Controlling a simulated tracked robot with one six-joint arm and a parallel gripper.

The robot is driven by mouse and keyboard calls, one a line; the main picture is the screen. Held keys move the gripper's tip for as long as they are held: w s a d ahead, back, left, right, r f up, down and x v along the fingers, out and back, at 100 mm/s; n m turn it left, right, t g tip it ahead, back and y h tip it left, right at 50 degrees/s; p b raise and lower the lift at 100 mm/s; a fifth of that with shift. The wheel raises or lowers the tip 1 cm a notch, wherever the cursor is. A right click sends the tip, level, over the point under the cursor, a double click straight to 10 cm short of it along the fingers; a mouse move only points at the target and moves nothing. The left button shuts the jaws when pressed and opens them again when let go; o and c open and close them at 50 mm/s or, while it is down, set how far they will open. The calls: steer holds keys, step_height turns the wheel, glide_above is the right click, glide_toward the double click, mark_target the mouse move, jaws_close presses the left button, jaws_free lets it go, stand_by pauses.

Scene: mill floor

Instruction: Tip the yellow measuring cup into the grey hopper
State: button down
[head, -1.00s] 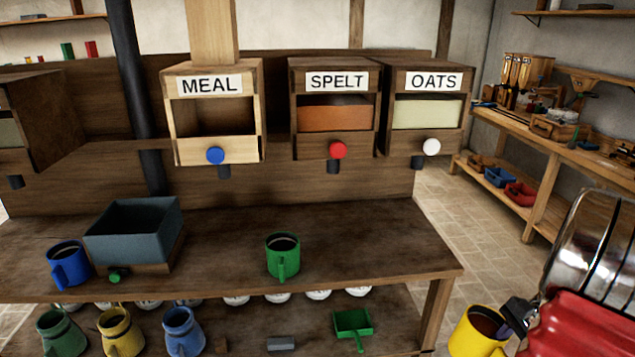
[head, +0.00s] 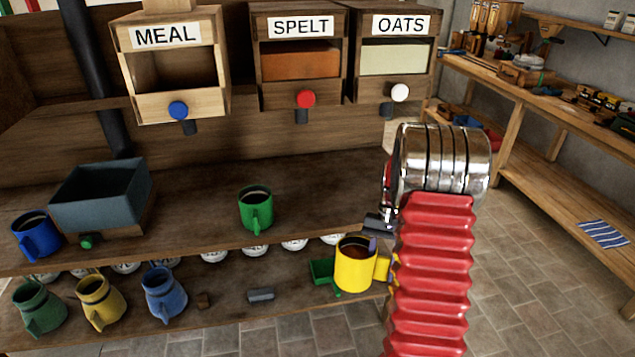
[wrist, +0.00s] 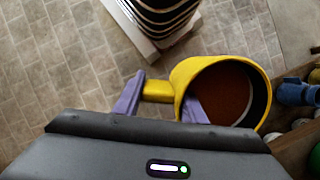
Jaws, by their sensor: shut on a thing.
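The yellow measuring cup (head: 355,266) is upright and holds reddish-brown grain, seen from above in the wrist view (wrist: 222,92). My gripper (wrist: 160,100) is shut on its handle; in the head view the jaws are mostly hidden behind my red arm sleeve. The cup is in front of the bench's right end, below its top. The grey hopper (head: 100,196) stands on the bench top at the left, well away from the cup. Its inside looks dark, and its bottom is hidden.
A green mug (head: 256,207) stands on the bench between hopper and cup, and a blue mug (head: 35,236) stands left of the hopper. The lower shelf holds several jugs and a green scoop (head: 322,272). Labelled bins, such as SPELT (head: 300,62), hang above.

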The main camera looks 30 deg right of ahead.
steer(key=w+a+n, duration=0.1)
steer(key=a, duration=0.1)
steer(key=w+a+f+n, duration=0.1)
steer(key=w+a, duration=0.1)
steer(key=w+a+h, duration=0.1)
steer(key=w+a, duration=0.1)
steer(key=shift+w+a+f+n+g, duration=0.1)
steer(key=shift+w+f+n+g, duration=0.05)
steer(key=shift+f+n+g, duration=0.2)
steer(key=w+a+f+n, duration=0.1)
steer(key=w+a+n, duration=0.1)
steer(key=a, duration=0.5)
steer(key=w+a+f+n+h, duration=0.1)
steer(key=w+a+f+n, duration=0.1)
steer(key=a, duration=0.6)
steer(key=w+a+f+n+h, duration=0.1)
steer(key=w+a+f+n, duration=0.1)
steer(key=a, duration=0.6)
steer(key=shift+a+f, duration=0.2)
steer(key=shift+f, duration=0.05)
steer(key=shift+g, duration=0.25)
